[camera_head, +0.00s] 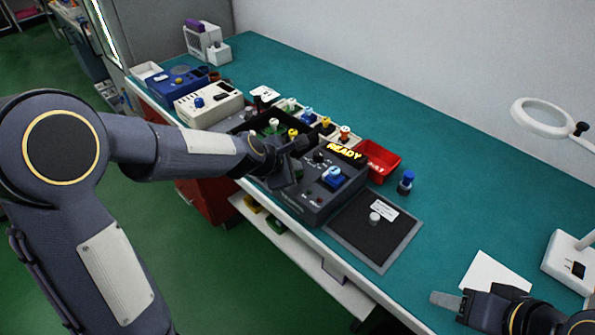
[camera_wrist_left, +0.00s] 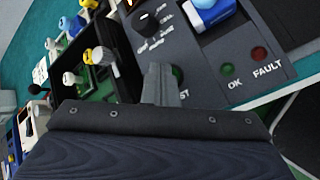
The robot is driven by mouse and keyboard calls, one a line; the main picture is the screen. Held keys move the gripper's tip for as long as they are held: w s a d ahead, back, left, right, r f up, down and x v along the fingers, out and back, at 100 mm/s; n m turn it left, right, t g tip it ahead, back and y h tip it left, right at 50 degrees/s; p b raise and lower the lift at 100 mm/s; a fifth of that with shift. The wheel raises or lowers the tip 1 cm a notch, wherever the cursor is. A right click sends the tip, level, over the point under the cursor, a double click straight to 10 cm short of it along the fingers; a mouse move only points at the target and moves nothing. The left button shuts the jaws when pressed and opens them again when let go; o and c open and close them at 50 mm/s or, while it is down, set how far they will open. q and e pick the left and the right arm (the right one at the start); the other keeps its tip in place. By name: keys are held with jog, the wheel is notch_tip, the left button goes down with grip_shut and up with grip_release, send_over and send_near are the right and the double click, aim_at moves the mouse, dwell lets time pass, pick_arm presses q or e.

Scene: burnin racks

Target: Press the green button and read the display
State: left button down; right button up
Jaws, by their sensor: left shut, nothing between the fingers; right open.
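The dark grey tester (camera_head: 312,212) stands on the bench, and its display (camera_head: 345,151) reads "READY" in amber letters. A blue part (camera_head: 333,175) sits on its top; it also shows in the left wrist view (camera_wrist_left: 213,12). My left gripper (camera_head: 294,177) is shut and empty, over the tester's left side. In the left wrist view its fingertips (camera_wrist_left: 160,82) point at the panel, beside a dark green button (camera_wrist_left: 178,74) that they partly hide. I cannot tell whether they touch it. The label by it is partly covered. My right gripper (camera_head: 450,301) is open at the lower right.
An unlit OK lamp (camera_wrist_left: 227,70) and a dark red FAULT lamp (camera_wrist_left: 259,53) are near the button. A black knob (camera_wrist_left: 145,23) sits above. A red bin (camera_head: 381,158), a dark mat (camera_head: 362,238) and a blue-topped part (camera_head: 406,181) are right of the tester. The bench's right side is mostly clear.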

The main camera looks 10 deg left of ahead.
dwell(0.5)
pick_arm(q)
jog(key=shift+r+p, duration=0.75)
jog(key=shift+p, duration=0.15)
notch_tip(320, 180, up, 5)
jog(key=p, duration=0.5)
dwell(0.4)
